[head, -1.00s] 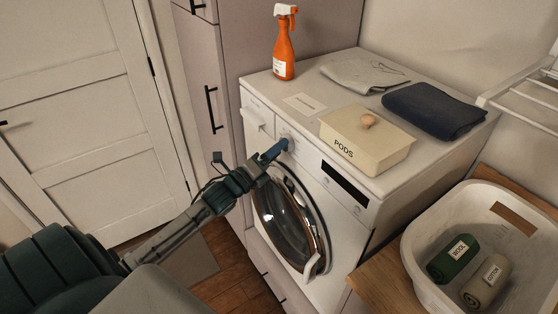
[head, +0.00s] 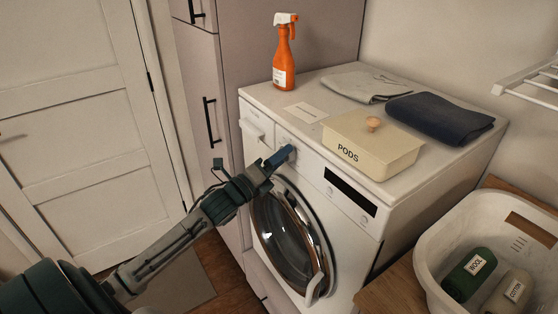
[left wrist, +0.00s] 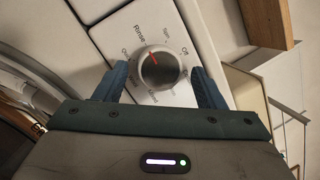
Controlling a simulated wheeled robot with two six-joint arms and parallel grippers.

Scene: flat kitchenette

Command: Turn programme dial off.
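The programme dial (left wrist: 160,68) is a round dark grey knob on a pale panel. Its red pointer points up and left, close to the word "Rinse"; "Off" (left wrist: 184,50) is printed to its upper right. My left gripper (left wrist: 158,73) is open, with one blue finger on each side of the dial. I cannot tell whether the fingers touch it. In the head view my left gripper (head: 284,156) reaches the front panel of the white washing machine (head: 345,228), and its fingers partly cover the dial. My right gripper is not in view.
The round glass door (head: 286,240) is just below my left gripper. On the machine top are an orange spray bottle (head: 284,62), a cream PODS box (head: 390,155), a grey cloth (head: 362,84) and a navy towel (head: 440,117). A white basket (head: 440,240) stands at right.

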